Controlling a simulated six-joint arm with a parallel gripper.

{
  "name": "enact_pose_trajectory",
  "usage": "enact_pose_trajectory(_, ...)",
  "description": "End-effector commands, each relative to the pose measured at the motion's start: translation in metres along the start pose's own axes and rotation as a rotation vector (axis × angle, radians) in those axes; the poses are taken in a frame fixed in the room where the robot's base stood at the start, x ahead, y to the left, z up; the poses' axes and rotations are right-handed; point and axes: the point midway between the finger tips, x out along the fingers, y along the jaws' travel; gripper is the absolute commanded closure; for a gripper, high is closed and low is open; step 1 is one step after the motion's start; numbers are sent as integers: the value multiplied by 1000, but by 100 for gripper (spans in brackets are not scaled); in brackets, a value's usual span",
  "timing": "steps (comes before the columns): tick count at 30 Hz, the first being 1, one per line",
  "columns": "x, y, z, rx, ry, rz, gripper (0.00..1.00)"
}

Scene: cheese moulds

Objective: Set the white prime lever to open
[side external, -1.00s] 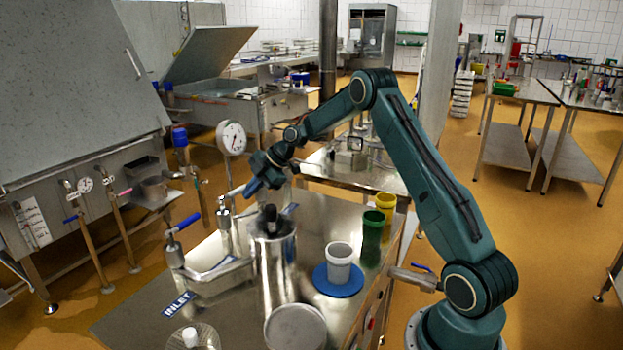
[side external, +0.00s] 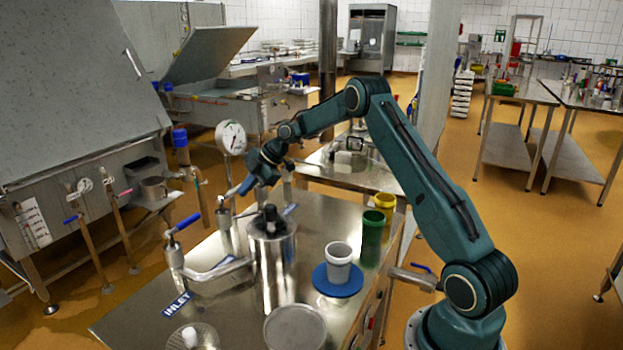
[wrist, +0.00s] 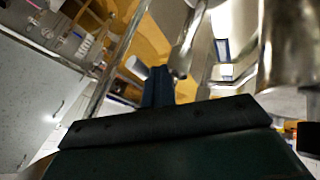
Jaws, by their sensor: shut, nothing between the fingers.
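My gripper (side external: 245,187) is shut and empty, low over the left part of the steel bench, beside the rear upright valve (side external: 223,214). In the wrist view its blue fingers (wrist: 158,88) are together. A white rounded grip (wrist: 137,67), which looks like the end of the white prime lever, shows just left of the fingertips. I cannot tell whether it touches them. A metal valve stem (wrist: 181,58) is just right of the fingertips. In the side view the white lever is small and hard to make out; its setting cannot be told.
A blue-handled valve (side external: 183,223) stands at the pipe near the INLET label (side external: 176,305). A steel canister (side external: 271,250) with a black top stands close right of the valves. A white cup (side external: 338,262) sits on a blue disc. Green (side external: 373,227) and yellow (side external: 385,202) cups stand behind it.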

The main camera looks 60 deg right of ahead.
Motion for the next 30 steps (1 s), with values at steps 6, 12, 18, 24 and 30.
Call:
enact_pose_trajectory(6, 2, 9, 1, 1, -6, 25, 100)
enact_pose_trajectory(12, 3, 9, 1, 1, -6, 24, 100)
enact_pose_trajectory(18, 2, 6, 1, 2, -6, 22, 100)
enact_pose_trajectory(24, -2, -3, 3, 2, -6, 18, 100)
enact_pose_trajectory(30, -10, -21, 7, 3, -3, 7, 100)
